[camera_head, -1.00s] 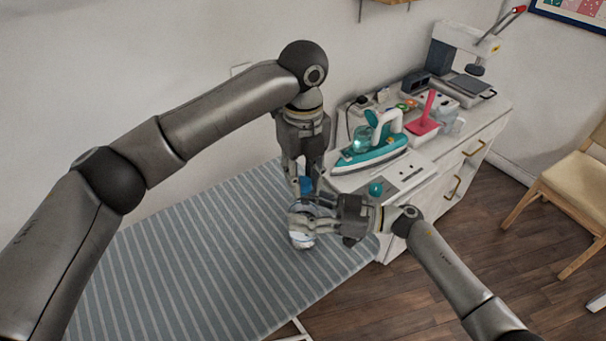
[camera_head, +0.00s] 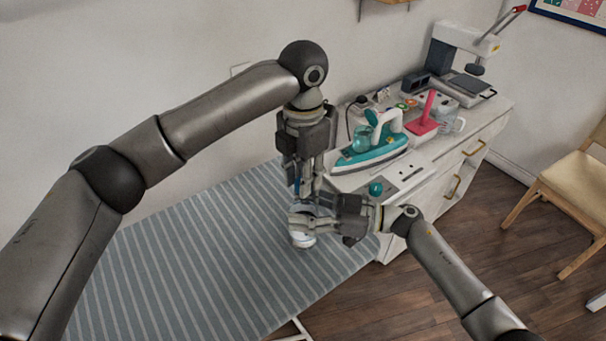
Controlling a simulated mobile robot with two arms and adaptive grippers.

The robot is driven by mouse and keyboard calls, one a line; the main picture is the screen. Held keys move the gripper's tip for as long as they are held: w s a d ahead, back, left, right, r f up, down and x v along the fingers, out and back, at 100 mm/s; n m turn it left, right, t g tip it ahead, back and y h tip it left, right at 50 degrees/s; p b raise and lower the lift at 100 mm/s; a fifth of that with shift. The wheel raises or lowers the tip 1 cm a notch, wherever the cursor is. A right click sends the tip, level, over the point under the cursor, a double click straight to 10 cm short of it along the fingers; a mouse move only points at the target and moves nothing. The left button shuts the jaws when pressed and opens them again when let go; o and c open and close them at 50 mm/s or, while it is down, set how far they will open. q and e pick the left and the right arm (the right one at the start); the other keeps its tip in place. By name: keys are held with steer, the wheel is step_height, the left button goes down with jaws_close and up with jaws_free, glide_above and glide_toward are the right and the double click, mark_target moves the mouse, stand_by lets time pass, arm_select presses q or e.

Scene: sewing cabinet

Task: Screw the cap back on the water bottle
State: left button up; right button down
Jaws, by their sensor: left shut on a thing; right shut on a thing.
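The water bottle (camera_head: 303,241) stands upright at the right end of the striped ironing board; its lower part shows as pale and bluish. My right gripper (camera_head: 300,222) comes in from the right and is shut on the bottle, hiding its middle. My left gripper (camera_head: 304,194) points straight down above the bottle and is shut on the blue cap (camera_head: 297,185). Only a thin strip of the cap shows between the fingers. The fingers hide the bottle's neck, so I cannot tell whether the cap touches it.
The striped ironing board (camera_head: 200,260) is otherwise clear. A chair (camera_head: 575,180) stands at the right.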

arm_select(q)
steer(key=o, duration=0.7)
steer(key=shift+c, duration=0.2)
steer(key=shift+r, duration=2.25)
steer(key=shift+c, duration=0.3)
